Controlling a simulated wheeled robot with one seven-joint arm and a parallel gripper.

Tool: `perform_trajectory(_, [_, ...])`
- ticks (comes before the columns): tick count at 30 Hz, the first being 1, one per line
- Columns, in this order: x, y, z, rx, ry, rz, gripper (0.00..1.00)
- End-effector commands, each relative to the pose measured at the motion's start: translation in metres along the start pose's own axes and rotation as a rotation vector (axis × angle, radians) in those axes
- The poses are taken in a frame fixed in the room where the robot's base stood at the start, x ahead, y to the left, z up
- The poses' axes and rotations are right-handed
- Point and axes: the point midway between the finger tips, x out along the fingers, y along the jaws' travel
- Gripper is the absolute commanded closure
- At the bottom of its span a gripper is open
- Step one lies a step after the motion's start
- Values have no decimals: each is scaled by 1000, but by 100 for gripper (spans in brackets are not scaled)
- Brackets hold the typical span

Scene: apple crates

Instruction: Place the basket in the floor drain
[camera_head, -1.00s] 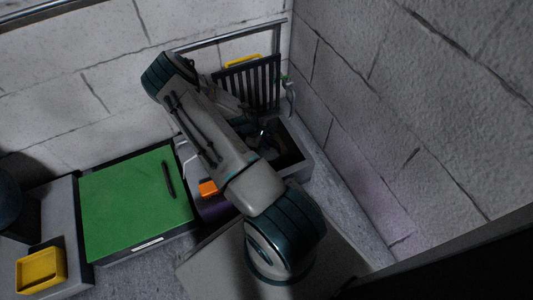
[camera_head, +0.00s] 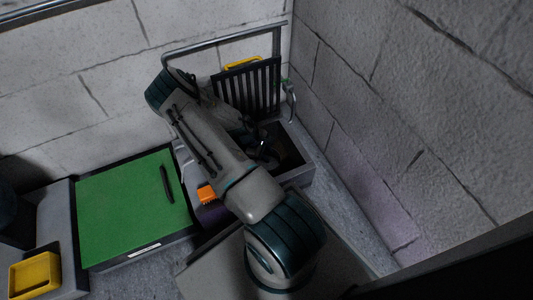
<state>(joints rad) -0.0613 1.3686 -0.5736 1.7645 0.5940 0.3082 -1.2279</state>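The open dark-sided basin (camera_head: 301,177) in the corner appears to be the floor drain. A dark slatted grate (camera_head: 247,90) stands upright behind it, near the back wall. My arm reaches over the basin from the front. My gripper (camera_head: 264,150) is at the basin's opening, low and partly hidden by my arm and shadow. I cannot tell whether its fingers are open or shut, or whether they hold anything. I cannot make out a basket for certain; the inside of the basin is dark and partly covered by my arm.
A green-topped counter (camera_head: 125,207) with a dark handle stands left of the basin. A yellow tray (camera_head: 36,273) sits at the far left. An orange object (camera_head: 207,194) lies beside my arm. A metal rail (camera_head: 225,40) runs behind the grate. The block wall (camera_head: 430,120) closes off the right.

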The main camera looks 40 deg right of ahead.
Motion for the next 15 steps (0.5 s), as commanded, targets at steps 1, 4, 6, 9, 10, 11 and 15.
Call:
perform_trajectory(1, [0, 0, 0, 0, 0, 0, 70])
perform_trajectory(4, [-1, 0, 0, 0, 0, 0, 70])
perform_trajectory(6, [-4, 1, 2, 0, 0, 1, 70])
perform_trajectory(9, [-18, 2, 2, -1, 1, 1, 70])
perform_trajectory(10, [-24, 2, 2, -1, 2, 1, 70])
perform_trajectory(11, [-30, 2, 3, -1, 2, 0, 70])
perform_trajectory(15, [-62, 2, 3, -2, 2, 2, 70])
